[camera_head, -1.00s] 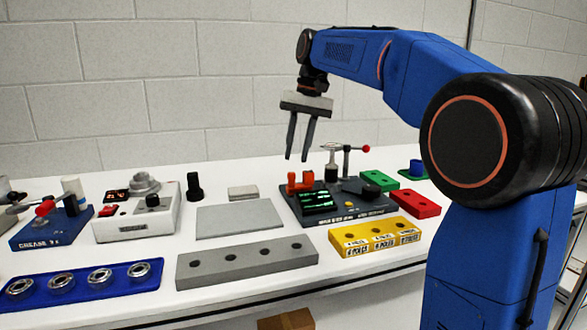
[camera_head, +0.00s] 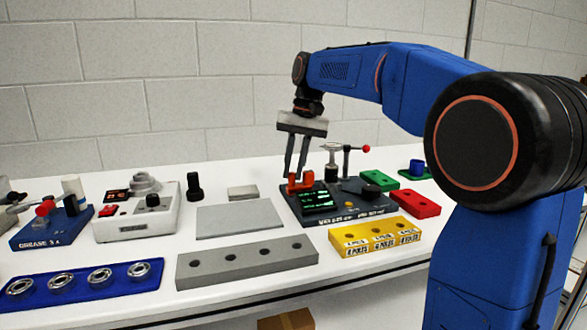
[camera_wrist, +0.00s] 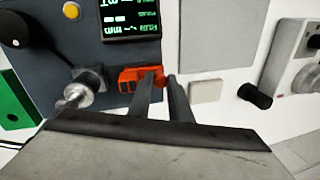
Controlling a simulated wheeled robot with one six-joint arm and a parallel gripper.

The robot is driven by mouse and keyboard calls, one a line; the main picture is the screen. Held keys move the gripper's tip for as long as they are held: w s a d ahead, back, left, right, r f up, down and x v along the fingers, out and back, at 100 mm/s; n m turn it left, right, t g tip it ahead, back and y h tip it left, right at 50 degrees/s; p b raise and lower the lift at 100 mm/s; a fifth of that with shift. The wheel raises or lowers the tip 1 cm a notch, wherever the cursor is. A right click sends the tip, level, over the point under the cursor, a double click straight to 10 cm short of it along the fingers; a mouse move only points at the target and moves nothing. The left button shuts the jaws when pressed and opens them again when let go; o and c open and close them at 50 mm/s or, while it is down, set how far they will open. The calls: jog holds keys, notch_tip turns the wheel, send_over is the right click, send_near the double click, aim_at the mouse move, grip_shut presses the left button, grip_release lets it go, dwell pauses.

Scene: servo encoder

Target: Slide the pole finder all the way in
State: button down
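The orange piece that looks like the pole finder (camera_head: 301,184) sits at the left edge of a dark test station (camera_head: 345,211) with a green-lit screen. In the wrist view the orange piece (camera_wrist: 137,79) lies beside the screen, partly covered by one finger. My gripper (camera_head: 294,178) points down over the orange piece, its fingertips at about the height of its upright parts. In the wrist view my gripper (camera_wrist: 161,80) shows a gap between its fingers, with the end of the orange piece around that gap. I cannot tell whether either finger touches it.
A clamp with a red-tipped lever (camera_head: 347,155) stands at the station's back. A yellow block (camera_head: 375,238), a red block (camera_head: 415,204) and a green block (camera_head: 379,180) lie around its front and right. A flat grey plate (camera_head: 240,221) lies to its left.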

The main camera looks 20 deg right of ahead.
aim_at(305, 172)
jog(key=shift+d, duration=1.75)
jog(key=c, duration=1.9)
grip_release()
jog(key=shift+d, duration=0.1)
jog(key=d+r, duration=0.3)
jog(key=r, duration=1.4)
jog(key=shift+s, duration=0.35)
jog(key=shift+s+d, duration=0.1)
